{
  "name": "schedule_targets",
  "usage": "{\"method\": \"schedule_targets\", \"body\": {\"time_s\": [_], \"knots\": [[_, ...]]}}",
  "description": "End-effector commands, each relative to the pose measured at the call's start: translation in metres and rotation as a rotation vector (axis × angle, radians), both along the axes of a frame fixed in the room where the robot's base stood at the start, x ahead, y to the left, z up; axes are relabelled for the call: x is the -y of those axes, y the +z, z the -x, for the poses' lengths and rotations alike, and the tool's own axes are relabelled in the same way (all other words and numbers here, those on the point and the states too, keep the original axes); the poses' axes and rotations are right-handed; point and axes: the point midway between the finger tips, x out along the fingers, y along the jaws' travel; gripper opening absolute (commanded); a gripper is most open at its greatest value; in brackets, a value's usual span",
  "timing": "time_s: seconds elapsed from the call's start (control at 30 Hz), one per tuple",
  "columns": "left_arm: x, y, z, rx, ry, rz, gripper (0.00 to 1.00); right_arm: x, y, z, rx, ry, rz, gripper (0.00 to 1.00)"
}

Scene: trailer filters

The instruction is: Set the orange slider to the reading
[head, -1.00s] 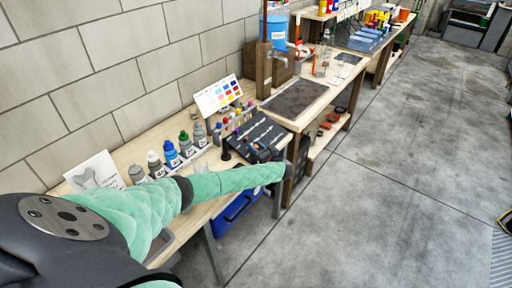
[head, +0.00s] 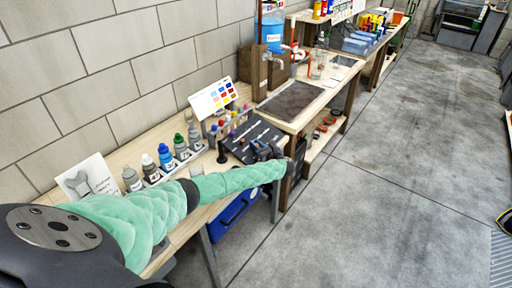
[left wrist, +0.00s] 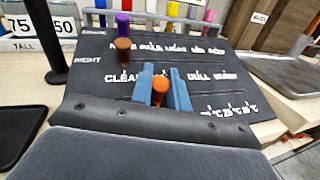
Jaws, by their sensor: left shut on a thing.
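A black slanted panel (head: 240,148) stands on the wooden bench in the head view. In the left wrist view the panel (left wrist: 215,60) has rows of white print, with CLEAR and DULL legible and small °C marks lower right. The orange slider knob (left wrist: 160,92) stands between the blue fingertips of my left gripper (left wrist: 161,88), which is shut on it. The gripper hides the print around the knob, and its body hides the panel's near part. In the head view my left gripper (head: 267,150) is over the panel's right side. My right gripper is not in view.
A brown knob (left wrist: 123,50) and a purple knob (left wrist: 123,24) stand up left of the fingers. A black post (left wrist: 47,40) rises farther left. Several bottles (head: 165,156) and a colour chart (head: 213,97) stand along the wall side. A sink bench (head: 290,102) adjoins on the right.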

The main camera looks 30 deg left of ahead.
Motion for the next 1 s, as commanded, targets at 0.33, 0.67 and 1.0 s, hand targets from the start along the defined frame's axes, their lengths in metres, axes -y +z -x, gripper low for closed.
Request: {"method": "schedule_targets", "body": {"time_s": [0.33,0.67,1.0], "knots": [[0.000,0.001,0.000,0.001,0.001,0.000,0.38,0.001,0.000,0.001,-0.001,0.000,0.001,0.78],[0.021,-0.004,0.007,0.000,-0.001,0.002,0.38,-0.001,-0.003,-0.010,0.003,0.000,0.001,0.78],[0.065,-0.002,0.022,0.002,-0.001,0.002,0.38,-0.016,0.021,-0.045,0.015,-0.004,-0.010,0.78]]}}
